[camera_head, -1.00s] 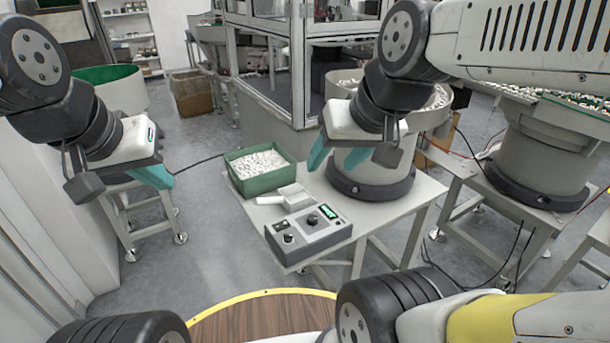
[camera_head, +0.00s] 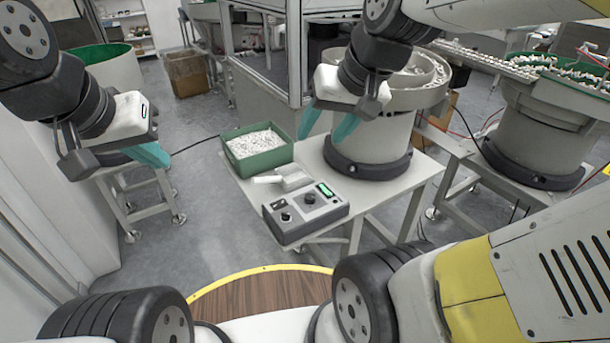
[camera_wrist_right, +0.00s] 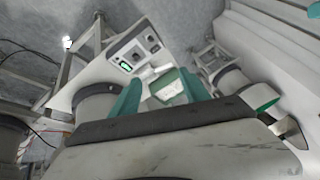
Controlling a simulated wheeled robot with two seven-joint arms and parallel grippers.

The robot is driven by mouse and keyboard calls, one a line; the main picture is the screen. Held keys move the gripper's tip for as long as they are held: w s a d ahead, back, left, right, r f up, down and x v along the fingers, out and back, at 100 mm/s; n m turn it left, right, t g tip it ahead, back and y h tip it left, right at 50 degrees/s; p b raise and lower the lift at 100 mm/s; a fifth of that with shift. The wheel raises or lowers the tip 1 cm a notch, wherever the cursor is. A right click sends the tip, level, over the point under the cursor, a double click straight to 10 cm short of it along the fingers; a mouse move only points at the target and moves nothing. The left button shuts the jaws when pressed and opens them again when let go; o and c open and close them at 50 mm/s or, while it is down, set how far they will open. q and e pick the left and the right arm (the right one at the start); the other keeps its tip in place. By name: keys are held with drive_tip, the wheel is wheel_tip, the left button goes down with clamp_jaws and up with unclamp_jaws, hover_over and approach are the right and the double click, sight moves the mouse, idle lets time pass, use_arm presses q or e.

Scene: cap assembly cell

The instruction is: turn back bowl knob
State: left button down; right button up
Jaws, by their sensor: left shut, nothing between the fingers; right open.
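The grey control box (camera_head: 306,212) sits at the front corner of the table, with two dark knobs and a small lit green display on top. One knob (camera_head: 308,197) is nearer the display and the other (camera_head: 285,216) is nearer the front left. The box also shows in the right wrist view (camera_wrist_right: 135,52). My right gripper (camera_head: 327,126) is open and empty, above and behind the box, with teal fingers pointing down. Its fingers (camera_wrist_right: 162,95) frame the green bin in the wrist view. My left gripper (camera_head: 150,154) is shut and empty, far to the left of the table.
A green bin (camera_head: 256,167) of white parts and a white scoop (camera_head: 283,180) lie behind the box. A round bowl feeder (camera_head: 368,145) stands on the table to the right, close to my right gripper. Another feeder (camera_head: 540,140) stands farther right.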

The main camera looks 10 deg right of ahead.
drive_tip(key=w+f+m+g, duration=0.2)
drive_tip(key=w+f, duration=0.4)
drive_tip(key=w, duration=0.3)
drive_tip(key=m+g+h, duration=0.3)
drive_tip(key=m, duration=0.1)
hover_over(310, 196)
wheel_tip(310, 196, down, 21)
drive_tip(key=shift+r, duration=0.1)
wheel_tip(310, 196, down, 8)
drive_tip(key=shift+n, duration=0.3)
clamp_jaws()
